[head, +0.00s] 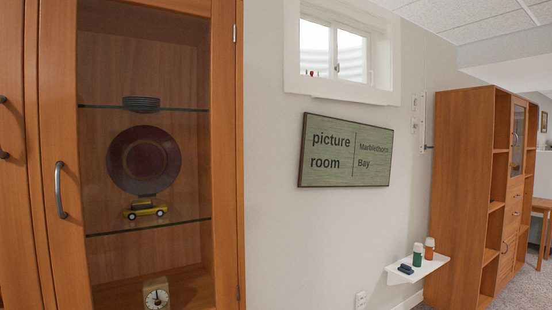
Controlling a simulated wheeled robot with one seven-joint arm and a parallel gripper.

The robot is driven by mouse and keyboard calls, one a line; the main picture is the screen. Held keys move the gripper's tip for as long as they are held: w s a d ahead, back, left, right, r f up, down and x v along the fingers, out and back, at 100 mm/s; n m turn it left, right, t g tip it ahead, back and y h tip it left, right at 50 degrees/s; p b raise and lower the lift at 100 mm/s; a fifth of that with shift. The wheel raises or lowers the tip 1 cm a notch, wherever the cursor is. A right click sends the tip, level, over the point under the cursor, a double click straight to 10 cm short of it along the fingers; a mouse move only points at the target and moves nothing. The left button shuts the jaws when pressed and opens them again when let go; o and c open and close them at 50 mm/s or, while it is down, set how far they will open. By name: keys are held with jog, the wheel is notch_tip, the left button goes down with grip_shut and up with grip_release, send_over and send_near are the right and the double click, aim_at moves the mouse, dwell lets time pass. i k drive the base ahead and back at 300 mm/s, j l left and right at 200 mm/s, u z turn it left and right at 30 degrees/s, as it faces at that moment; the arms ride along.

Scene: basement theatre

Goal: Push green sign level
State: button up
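The green sign (346,152) hangs on the pale wall below a small window. It is a rectangular board with a dark edge and reads "picture room" on the left and "Marblethorn Bay" or similar small text on the right, with a thin line between. In the head view its top edge slopes down to the right, while its bottom edge looks nearly flat; with the slanted view of the wall I cannot tell its exact tilt. My gripper is not in view, and nothing touches the sign.
A wooden glass-door cabinet (226,150) stands close at left. A window (342,52) is above the sign. A wooden bookcase (462,190) stands beyond.

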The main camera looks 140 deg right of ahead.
aim_at(336, 153)
jog(key=k+j+z, duration=0.1)
jog(key=k+z, duration=0.4)
jog(key=k+l+z, duration=0.1)
jog(key=k+z, duration=0.35)
jog(key=k+l+z, duration=0.25)
jog(key=k+z, duration=0.25)
jog(key=k+l+z, duration=0.7)
jog(key=l+z, duration=0.5)
jog(key=z, duration=0.2)
jog(key=l+z, duration=0.2)
jog(key=z, duration=0.2)
jog(key=i+j+z, duration=0.15)
jog(key=z, duration=0.8)
